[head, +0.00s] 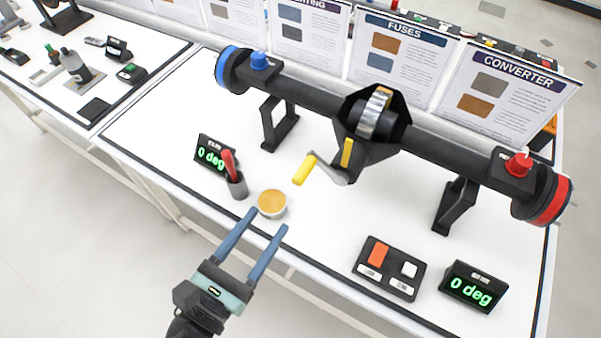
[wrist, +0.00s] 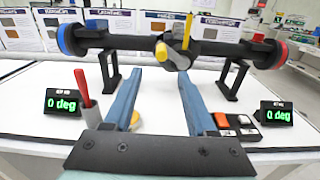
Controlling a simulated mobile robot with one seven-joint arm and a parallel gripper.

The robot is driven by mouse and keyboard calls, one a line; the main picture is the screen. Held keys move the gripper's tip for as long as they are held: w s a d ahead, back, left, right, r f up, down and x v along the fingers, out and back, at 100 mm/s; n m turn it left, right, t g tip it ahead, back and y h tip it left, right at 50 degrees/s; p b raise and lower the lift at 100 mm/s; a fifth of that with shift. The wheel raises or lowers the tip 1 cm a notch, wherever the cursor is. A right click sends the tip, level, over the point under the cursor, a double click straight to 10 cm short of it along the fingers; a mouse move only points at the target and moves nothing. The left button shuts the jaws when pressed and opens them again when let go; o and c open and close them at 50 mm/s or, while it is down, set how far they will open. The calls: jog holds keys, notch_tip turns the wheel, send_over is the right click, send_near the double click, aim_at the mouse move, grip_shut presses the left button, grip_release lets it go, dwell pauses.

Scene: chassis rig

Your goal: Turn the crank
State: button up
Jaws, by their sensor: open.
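The crank (head: 327,174) is a metal arm with a yellow handle, at the middle of a black axle rig (head: 310,97). The crank's yellow handle also shows in the wrist view (wrist: 162,51). A second yellow piece (head: 347,152) stands beside it. My gripper (head: 268,219) is open and empty, with two blue fingers, in front of and below the crank, apart from it. In the wrist view the crank lies beyond and above the gap between the fingers (wrist: 157,85).
Signs line the back.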

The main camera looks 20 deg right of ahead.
aim_at(296, 183)
jog(key=x, duration=1.2)
jog(key=shift+w+d+p, duration=0.1)
jog(key=shift+d+p, duration=0.25)
jog(key=shift+p, duration=0.05)
grip_shut()
dwell(0.8)
